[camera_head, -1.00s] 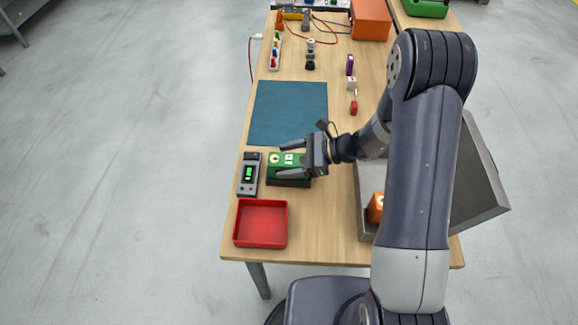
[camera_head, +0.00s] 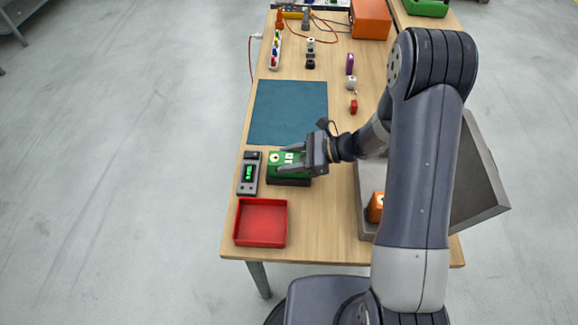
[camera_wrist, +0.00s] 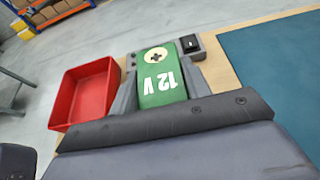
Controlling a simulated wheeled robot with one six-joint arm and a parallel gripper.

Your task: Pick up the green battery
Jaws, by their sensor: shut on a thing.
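The green battery (camera_head: 275,160) sits at the left part of the wooden table, on a dark base (camera_head: 291,182). My gripper (camera_head: 287,158) is shut on the battery, one finger along each side. In the wrist view the gripper fingers (camera_wrist: 160,92) flank it. I cannot tell any gap between the battery and its base.
A grey device with a green display (camera_head: 249,174) stands just left of the battery. A red tray (camera_head: 261,222) lies nearer me, a teal mat (camera_head: 287,112) farther off. A grey open case (camera_head: 365,222) holding an orange thing (camera_head: 376,207) is at the right.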

